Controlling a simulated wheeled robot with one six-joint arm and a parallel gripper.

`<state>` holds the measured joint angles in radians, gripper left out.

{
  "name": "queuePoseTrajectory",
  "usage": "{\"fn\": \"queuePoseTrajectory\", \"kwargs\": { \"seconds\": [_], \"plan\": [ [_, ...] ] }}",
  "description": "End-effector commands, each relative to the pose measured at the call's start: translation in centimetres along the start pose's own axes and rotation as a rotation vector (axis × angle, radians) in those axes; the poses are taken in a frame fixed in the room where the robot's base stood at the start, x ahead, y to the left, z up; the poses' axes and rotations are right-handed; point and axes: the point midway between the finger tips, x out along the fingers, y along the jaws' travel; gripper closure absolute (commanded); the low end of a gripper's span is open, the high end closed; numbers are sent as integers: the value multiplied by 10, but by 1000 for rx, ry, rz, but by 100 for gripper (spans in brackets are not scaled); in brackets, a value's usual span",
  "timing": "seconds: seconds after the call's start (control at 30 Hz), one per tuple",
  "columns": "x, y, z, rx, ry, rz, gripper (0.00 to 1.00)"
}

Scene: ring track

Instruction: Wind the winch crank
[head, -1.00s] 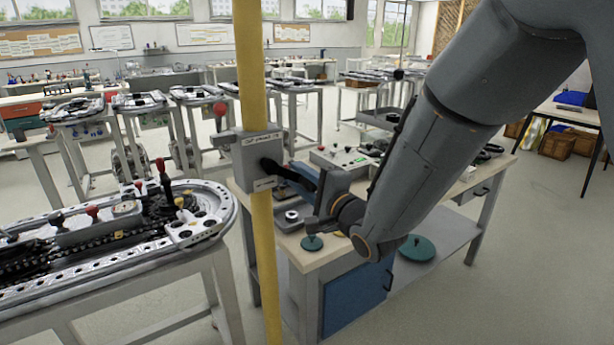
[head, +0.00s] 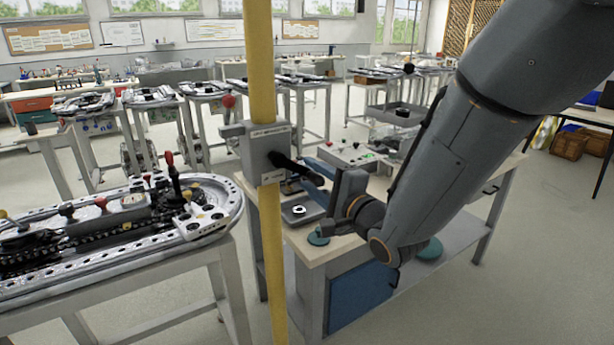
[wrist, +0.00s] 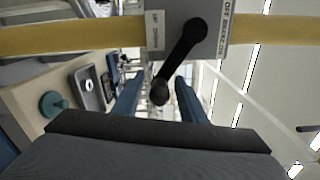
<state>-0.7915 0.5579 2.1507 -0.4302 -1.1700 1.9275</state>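The winch is a grey box (head: 267,153) clamped on a yellow upright post (head: 260,60). It also shows at the top of the wrist view (wrist: 184,20). Its black crank (head: 298,170) reaches right from the box toward my gripper. In the wrist view the crank (wrist: 178,62) slants down and left, ending in a round black knob (wrist: 160,92). My gripper (wrist: 160,85) is open. Its two blue fingers stand left and right of the knob with gaps on both sides. I cannot tell how deep the knob sits between them.
A workbench (head: 310,250) with a blue cabinet stands below and behind the crank, bearing a control box (head: 352,155) and a grey tray (head: 302,210). A track table (head: 120,225) with levers stands at left. Open floor lies at front right.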

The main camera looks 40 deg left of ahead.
Motion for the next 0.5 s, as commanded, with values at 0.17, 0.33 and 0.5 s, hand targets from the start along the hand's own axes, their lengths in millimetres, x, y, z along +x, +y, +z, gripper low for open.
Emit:
{"fn": "queuePoseTrajectory", "kwargs": {
  "seconds": [0.17, 0.33, 0.5],
  "plan": [
    [-29, 2, 0, 0, -1, 2, 62],
    [-47, 2, 1, 0, -2, 3, 62],
    [-51, 2, 2, -1, -3, 3, 62]
  ]
}}
